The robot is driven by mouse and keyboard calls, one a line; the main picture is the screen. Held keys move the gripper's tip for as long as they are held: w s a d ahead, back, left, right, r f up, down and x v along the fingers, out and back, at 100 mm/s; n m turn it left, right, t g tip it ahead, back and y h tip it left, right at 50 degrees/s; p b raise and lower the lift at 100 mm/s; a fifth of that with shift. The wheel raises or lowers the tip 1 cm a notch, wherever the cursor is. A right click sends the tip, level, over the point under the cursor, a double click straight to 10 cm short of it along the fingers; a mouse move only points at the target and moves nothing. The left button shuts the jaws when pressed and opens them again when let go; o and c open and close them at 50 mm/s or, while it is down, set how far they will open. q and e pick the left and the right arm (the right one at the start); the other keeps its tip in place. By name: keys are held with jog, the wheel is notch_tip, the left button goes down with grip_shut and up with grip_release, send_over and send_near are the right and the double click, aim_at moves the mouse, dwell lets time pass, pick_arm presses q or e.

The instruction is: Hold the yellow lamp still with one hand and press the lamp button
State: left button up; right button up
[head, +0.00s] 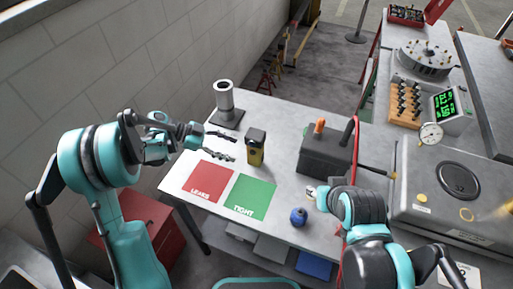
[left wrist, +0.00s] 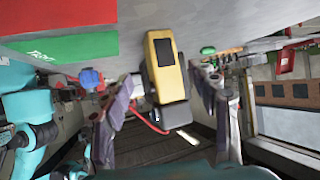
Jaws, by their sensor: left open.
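The yellow lamp (head: 256,147), a small upright block with black parts, stands on the grey table beyond the green mat. It also shows in the left wrist view (left wrist: 161,50), between the two fingers. My left gripper (head: 234,148) is open just left of the lamp, its fingers pointing at it. In the left wrist view the fingers (left wrist: 165,95) are spread, and I cannot tell whether either touches the lamp. I cannot make out the lamp button. My right arm reaches in at the lower right. Its gripper is too small and hidden to read.
A red mat (head: 208,181) and a green mat (head: 250,196) lie in front of the lamp. A grey cylinder on a base (head: 226,105) stands behind. A dark grey box (head: 325,155) and a blue round object (head: 299,216) are to the right.

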aim_at(252, 155)
pick_arm(q)
jog(key=b+x, duration=0.3)
jog(key=x, duration=0.6)
pick_arm(e)
notch_tip(252, 155, down, 3)
jog(key=shift+f, duration=0.15)
pick_arm(q)
jog(key=c, duration=0.9)
pick_arm(e)
grip_shut()
dwell(0.3)
